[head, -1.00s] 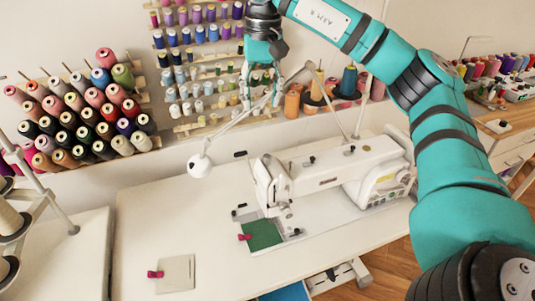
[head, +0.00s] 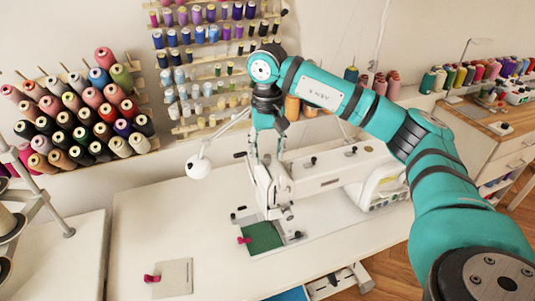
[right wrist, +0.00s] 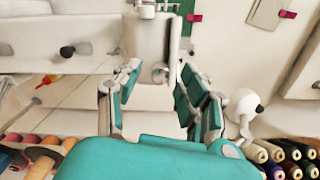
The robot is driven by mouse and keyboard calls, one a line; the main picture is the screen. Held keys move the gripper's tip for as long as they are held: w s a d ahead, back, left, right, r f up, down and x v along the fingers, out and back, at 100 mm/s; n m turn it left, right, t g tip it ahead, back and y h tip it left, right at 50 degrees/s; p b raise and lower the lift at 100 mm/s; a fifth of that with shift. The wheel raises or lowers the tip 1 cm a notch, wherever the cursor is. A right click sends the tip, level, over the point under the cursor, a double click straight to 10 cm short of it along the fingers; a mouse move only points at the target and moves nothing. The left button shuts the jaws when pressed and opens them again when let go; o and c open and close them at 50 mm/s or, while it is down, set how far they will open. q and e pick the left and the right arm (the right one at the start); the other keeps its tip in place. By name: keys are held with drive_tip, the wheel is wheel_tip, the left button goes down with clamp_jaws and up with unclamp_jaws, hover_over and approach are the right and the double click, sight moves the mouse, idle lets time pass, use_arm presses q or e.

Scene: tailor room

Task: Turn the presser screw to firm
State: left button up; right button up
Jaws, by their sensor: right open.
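The white sewing machine (head: 330,172) stands on the table, its needle head (head: 270,188) at its left end. My right gripper (head: 268,157) points down just above the top of this head. In the right wrist view its two teal-and-grey fingers (right wrist: 158,82) are spread apart, with the machine head (right wrist: 148,40) showing between and beyond them. A small round silver part (right wrist: 160,74) shows between the fingers; I cannot tell for sure whether it is the presser screw. In the head view the gripper hides the top of the needle head. My left gripper is not in view.
Green cloth (head: 263,238) with a pink clip (head: 244,240) lies under the needle. A pale swatch (head: 178,277) lies front left on the table (head: 135,225). A white lamp (head: 198,167) stands close left of the gripper. Thread racks (head: 85,110) line the wall behind.

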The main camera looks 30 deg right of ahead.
drive_tip(key=shift+f, duration=0.65)
clamp_jaws()
